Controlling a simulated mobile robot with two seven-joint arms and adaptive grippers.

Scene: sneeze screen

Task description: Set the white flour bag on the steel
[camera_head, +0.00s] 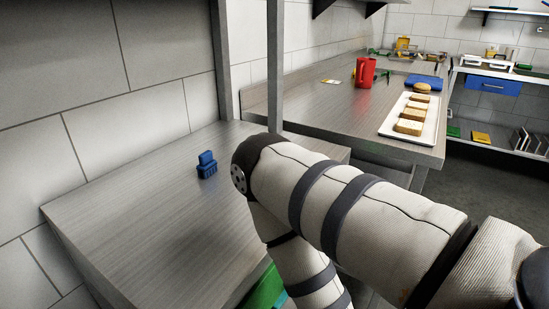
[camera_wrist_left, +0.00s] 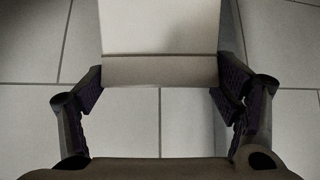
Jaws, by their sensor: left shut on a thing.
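In the left wrist view, a plain whitish block-like thing (camera_wrist_left: 160,30), which looks like the white flour bag, sits between the fingers of my left gripper (camera_wrist_left: 160,78). The gripper is shut on it, one finger pad at each side. Its far end runs out of the top of the picture. Pale tiles lie behind it. In the head view a bare steel worktop (camera_head: 130,230) fills the lower left. One of my arms crosses the middle, and no gripper or flour bag shows there. My right gripper is out of view.
A small blue object (camera_head: 207,165) stands on the steel worktop near the wall. A green thing (camera_head: 265,288) shows partly behind my arm. Steel posts (camera_head: 274,70) rise at the back edge. A further bench holds a red jug (camera_head: 365,72) and a white tray (camera_head: 388,128) of bread.

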